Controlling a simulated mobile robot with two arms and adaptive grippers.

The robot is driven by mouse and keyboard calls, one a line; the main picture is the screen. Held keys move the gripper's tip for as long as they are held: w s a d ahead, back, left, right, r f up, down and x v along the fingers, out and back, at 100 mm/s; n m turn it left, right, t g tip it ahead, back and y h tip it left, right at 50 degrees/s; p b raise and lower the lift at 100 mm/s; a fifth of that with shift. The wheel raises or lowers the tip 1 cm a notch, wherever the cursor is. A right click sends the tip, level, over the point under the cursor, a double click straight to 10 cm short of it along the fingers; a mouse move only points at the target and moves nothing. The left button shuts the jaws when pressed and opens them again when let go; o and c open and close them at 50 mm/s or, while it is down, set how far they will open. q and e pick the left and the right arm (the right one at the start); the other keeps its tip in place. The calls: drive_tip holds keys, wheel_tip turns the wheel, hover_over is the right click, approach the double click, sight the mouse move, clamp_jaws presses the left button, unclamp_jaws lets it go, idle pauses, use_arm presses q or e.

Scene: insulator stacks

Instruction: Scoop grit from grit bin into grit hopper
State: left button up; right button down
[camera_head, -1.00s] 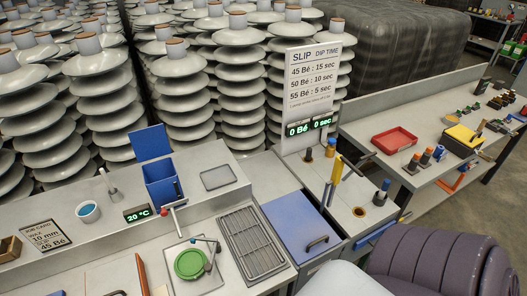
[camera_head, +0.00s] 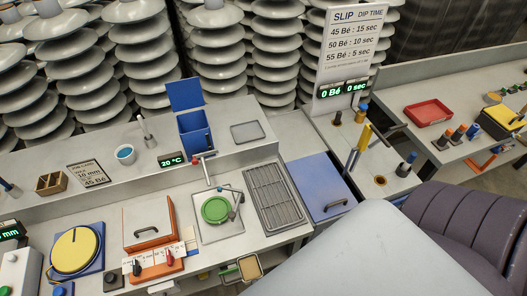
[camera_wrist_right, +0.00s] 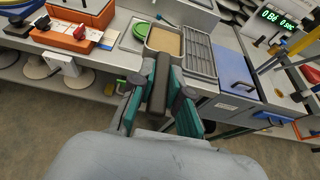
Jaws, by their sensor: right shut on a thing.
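My right gripper (camera_wrist_right: 160,82) is shut on the dark handle of a scoop (camera_wrist_right: 159,86). The scoop's square pan holds a level tan fill that looks like grit (camera_wrist_right: 165,42). The pan also shows in the head view (camera_head: 249,268), by the bench's front edge; there my own pale arm hides the gripper. A blue bin (camera_head: 193,132) with its lid raised stands on the back ledge; its contents are not visible. A blue box (camera_head: 322,186) with a handled lid is closed at the right. I cannot tell which container is the grit bin or hopper. My left gripper is not in view.
On the bench are an orange box (camera_head: 149,225) with a handled lid, a green disc (camera_head: 215,210) on a plate, and a slatted rack (camera_head: 273,196). A yellow dial (camera_head: 75,250) is at left. Tall insulator stacks (camera_head: 214,60) stand behind.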

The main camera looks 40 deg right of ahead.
drive_tip(key=shift+w+a+r+p, duration=0.7)
drive_tip(key=shift+a+r+p, duration=1.1)
drive_tip(key=shift+r, duration=5)
drive_tip(key=w+d+g+y+b, duration=0.1)
drive_tip(key=w+d+g, duration=0.2)
drive_tip(key=w, duration=1.4)
drive_tip(key=w+d+r+g+y+b, duration=0.1)
drive_tip(key=w+d+g, duration=0.3)
drive_tip(key=w, duration=1.3)
drive_tip(key=w+d+r+g+y+b, duration=0.1)
drive_tip(key=w+d+g, duration=0.3)
drive_tip(key=w, duration=1.3)
drive_tip(key=d+b, duration=0.1)
drive_tip(key=d, duration=0.2)
drive_tip(key=shift+w+d, duration=0.3)
drive_tip(key=shift+w, duration=0.1)
